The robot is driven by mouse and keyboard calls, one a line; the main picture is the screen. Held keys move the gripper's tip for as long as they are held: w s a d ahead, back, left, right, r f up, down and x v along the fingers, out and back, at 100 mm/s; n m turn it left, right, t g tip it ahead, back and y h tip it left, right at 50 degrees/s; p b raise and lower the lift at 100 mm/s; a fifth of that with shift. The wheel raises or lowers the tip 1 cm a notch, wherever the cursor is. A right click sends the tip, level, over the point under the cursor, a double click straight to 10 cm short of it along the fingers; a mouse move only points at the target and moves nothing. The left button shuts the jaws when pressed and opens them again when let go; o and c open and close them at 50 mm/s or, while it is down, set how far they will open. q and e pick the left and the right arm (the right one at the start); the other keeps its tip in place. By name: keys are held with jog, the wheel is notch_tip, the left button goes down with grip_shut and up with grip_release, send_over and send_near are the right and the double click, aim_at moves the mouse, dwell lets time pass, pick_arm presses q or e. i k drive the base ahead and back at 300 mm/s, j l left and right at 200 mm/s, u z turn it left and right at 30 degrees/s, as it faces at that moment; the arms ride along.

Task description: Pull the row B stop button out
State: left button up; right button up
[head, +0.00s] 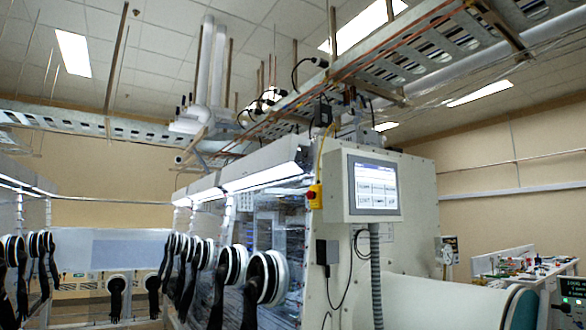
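A small red stop button (311,195) on a yellow housing shows near the middle of the head view. It is at the end corner of the glovebox row, just left of the screen panel, with a yellow cable running up from it. It is too small to tell whether the button is pressed in or out. No row B label is readable near it. Neither of my grippers is in view.
A grey-framed screen panel (375,187) stands out from the white end wall (410,240). Black gloves (255,300) hang from round ports along the row. A cluttered bench (530,265) is at right. Cable trays (440,50) run overhead.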

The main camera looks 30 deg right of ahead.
aim_at(309, 194)
jog(key=z, duration=1.25)
